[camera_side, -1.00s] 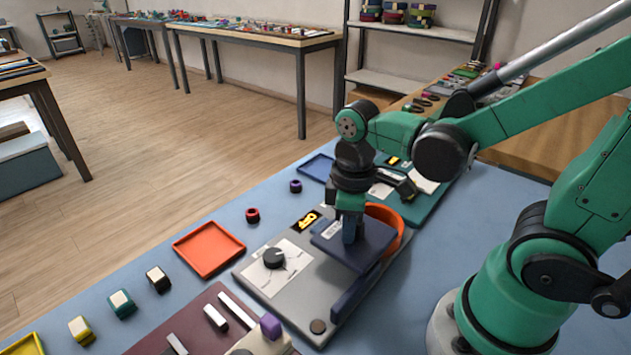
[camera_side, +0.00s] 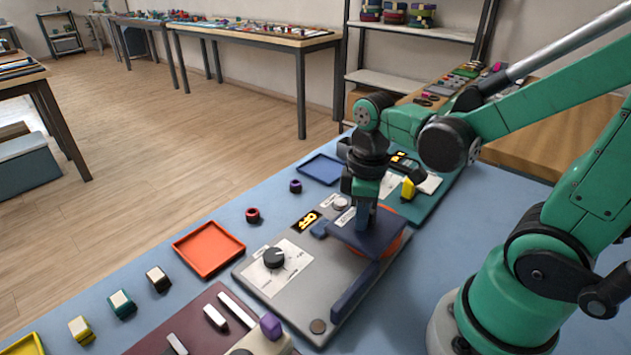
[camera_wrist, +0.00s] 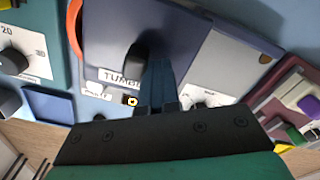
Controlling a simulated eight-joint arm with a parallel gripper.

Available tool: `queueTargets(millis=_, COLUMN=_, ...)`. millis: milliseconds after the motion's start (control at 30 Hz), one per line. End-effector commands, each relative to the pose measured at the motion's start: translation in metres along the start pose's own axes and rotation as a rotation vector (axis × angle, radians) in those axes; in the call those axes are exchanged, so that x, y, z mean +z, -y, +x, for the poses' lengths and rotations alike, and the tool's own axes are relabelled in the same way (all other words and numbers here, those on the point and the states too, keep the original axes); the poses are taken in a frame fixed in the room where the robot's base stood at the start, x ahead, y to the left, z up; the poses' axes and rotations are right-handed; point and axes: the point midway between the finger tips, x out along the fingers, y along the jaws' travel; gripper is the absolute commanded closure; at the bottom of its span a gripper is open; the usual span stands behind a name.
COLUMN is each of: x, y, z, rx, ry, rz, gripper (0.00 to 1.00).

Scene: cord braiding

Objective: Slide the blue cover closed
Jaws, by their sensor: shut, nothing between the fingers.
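The blue cover (camera_side: 378,236) lies on a grey panel unit (camera_side: 290,297) in the side view. It sits over most of an orange round rim (camera_side: 393,243), which shows only at its edges. In the wrist view the cover (camera_wrist: 200,30) fills the upper middle, with a dark upright knob (camera_wrist: 136,58) on it and the orange rim (camera_wrist: 75,28) at its left edge. The wrist view shows the fingers (camera_wrist: 156,72) together beside the dark knob. Whether they touch it is unclear.
A red tray (camera_side: 208,248) and a teal unit (camera_side: 436,201) stand close by.

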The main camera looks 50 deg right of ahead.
Motion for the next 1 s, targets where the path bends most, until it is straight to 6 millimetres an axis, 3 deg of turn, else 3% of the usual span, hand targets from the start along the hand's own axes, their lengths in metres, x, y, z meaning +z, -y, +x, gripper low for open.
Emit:
queueTargets(millis=533, x=0.010, y=-0.017, z=0.000, rx=0.001, ry=0.000, rz=0.003, gripper=1.00)
queueTargets(millis=1000, x=0.008, y=-0.015, z=0.000, rx=0.000, ry=0.000, rz=-0.001, gripper=1.00)
